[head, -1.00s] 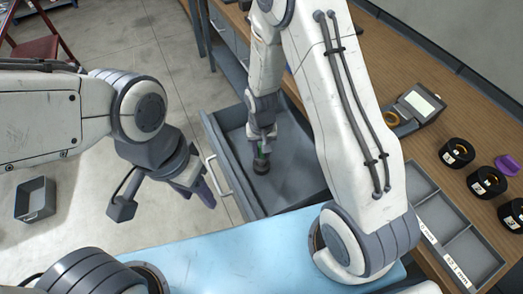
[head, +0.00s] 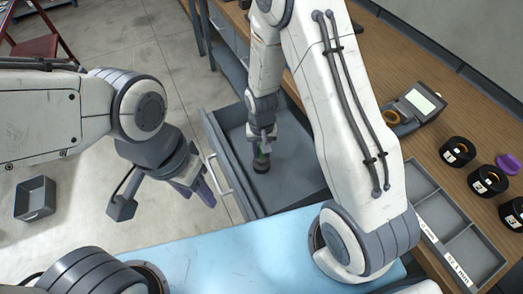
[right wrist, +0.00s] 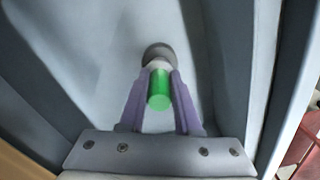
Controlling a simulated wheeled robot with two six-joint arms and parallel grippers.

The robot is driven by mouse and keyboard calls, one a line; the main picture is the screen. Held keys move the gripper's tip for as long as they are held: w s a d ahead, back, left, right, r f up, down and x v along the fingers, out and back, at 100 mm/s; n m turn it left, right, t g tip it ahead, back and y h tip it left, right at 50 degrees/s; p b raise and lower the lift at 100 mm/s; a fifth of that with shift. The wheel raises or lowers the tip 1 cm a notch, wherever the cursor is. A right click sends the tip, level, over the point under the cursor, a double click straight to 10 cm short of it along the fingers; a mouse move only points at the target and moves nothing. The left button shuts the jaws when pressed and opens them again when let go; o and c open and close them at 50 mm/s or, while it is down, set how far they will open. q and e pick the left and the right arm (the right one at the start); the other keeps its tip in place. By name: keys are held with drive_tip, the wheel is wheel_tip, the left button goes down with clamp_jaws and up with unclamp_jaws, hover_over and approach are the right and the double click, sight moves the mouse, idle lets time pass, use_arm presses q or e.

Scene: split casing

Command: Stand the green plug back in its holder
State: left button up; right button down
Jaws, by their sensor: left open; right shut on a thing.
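The green plug (right wrist: 159,92) is between the two purple fingers of my right gripper (right wrist: 158,95), which is shut on it. A pale band and a dark round piece (right wrist: 158,53) show at its far end. I cannot tell whether that dark piece is the holder or part of the plug. In the head view the plug (head: 264,151) is over the open grey drawer, with the dark piece at its lower end. My left gripper (head: 200,188) is open and empty, left of the drawer.
The drawer (head: 222,158) stands open below the wooden bench (head: 440,150), and its other visible floor is bare. On the bench are a grey divided tray (head: 437,203), a meter (head: 417,103) and several dark round pieces (head: 457,152). A grey bin (head: 36,198) stands on the floor.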

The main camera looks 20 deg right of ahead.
drive_tip(key=shift+f+b, duration=0.95)
drive_tip(key=shift+f, duration=0.45)
idle(0.4)
drive_tip(key=c, duration=0.5)
unclamp_jaws()
wheel_tip(320, 180, up, 8)
drive_tip(key=p, duration=0.7)
idle(0.3)
